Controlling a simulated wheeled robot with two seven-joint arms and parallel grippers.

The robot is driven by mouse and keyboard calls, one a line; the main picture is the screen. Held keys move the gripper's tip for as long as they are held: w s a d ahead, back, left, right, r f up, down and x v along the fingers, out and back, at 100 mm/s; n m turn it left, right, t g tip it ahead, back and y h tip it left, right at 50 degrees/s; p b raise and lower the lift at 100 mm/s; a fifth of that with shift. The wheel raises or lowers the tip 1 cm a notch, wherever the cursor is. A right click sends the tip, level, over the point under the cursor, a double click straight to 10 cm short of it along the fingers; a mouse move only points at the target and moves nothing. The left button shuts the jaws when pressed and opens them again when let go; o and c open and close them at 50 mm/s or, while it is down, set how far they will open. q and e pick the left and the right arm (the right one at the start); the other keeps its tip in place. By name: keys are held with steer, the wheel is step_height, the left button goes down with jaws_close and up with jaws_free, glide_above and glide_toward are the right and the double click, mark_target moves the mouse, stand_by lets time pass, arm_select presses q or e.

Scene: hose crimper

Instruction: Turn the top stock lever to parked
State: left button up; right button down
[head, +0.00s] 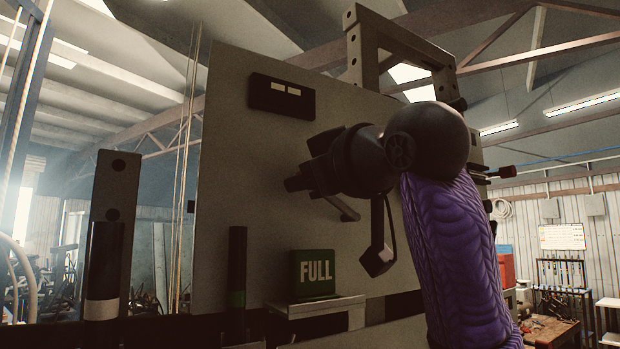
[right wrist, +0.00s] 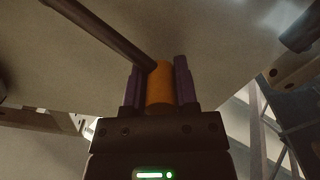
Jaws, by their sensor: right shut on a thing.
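The lever shows in the right wrist view as a dark rod (right wrist: 100,32) that comes in from the upper left and ends at an orange cylindrical grip (right wrist: 160,88). My right gripper (right wrist: 160,75) has its two purple fingers closed on this grip, one on each side. In the head view my right gripper (head: 300,172) is in front of the large grey panel (head: 240,180), left of my dark wrist. The orange grip is hidden there. A short rod (head: 343,208) shows just below the gripper; I cannot tell if it is the lever. My left gripper is not in view.
A black plate (head: 282,96) with two pale marks is on the panel above. A green FULL block (head: 313,272) stands on a ledge (head: 315,306) below. A dark block (head: 379,260) hangs below my wrist. A metal frame (head: 400,45) rises behind the panel.

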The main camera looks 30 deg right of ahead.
steer(key=shift+w+f, duration=0.1)
steer(key=shift+f, duration=0.1)
steer(key=shift+c, duration=2.2)
jaws_free()
steer(key=shift+s+b, duration=0.35)
steer(key=shift+s, duration=0.1)
steer(key=s+b, duration=0.4)
steer(key=s, duration=0.5)
steer(key=shift+d, duration=0.35)
